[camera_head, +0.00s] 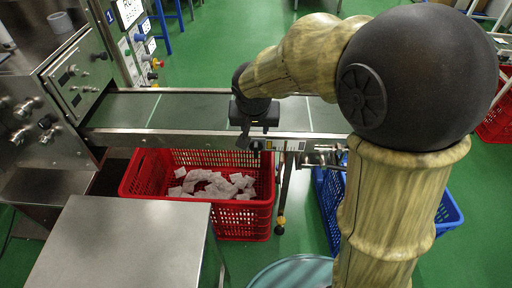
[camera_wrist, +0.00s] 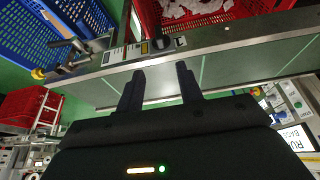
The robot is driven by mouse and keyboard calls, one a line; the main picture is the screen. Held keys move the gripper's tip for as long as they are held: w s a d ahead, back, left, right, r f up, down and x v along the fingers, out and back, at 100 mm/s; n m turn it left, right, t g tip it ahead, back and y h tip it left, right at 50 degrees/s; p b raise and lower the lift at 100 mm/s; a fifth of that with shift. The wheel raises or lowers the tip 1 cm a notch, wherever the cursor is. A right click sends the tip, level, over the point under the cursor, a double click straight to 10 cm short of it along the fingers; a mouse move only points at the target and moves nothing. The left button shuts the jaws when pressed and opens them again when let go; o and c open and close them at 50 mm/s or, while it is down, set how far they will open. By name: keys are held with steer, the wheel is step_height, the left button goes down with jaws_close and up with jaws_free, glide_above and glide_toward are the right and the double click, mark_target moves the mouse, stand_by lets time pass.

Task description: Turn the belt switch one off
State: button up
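A small control strip (camera_wrist: 133,51) is fixed to the metal side rail of the conveyor belt. It carries a dark switch knob (camera_wrist: 162,43), a blue mark and pale labels. In the head view the strip (camera_head: 284,144) is just right of my gripper (camera_head: 254,137) and partly hidden by it. In the wrist view my gripper (camera_wrist: 160,70) has its two fingers spread with nothing between them. The knob lies beyond the gap between the fingertips, apart from them. I cannot read the labels or tell the knob's set position.
The green conveyor belt (camera_head: 185,109) runs behind the rail. A red crate (camera_head: 240,225) of teabags stands below it, with a blue crate (camera_head: 449,214) to the right. A steel table (camera_head: 120,245) is front left. A machine panel (camera_head: 76,77) with knobs stands left.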

mark_target(256, 146)
steer(key=b+x, duration=0.4)
steer(key=x, duration=1.1)
steer(key=shift+w+f+b, duration=0.1)
steer(key=shift+f+b, duration=0.2)
steer(key=shift+f, duration=0.1)
jaws_close()
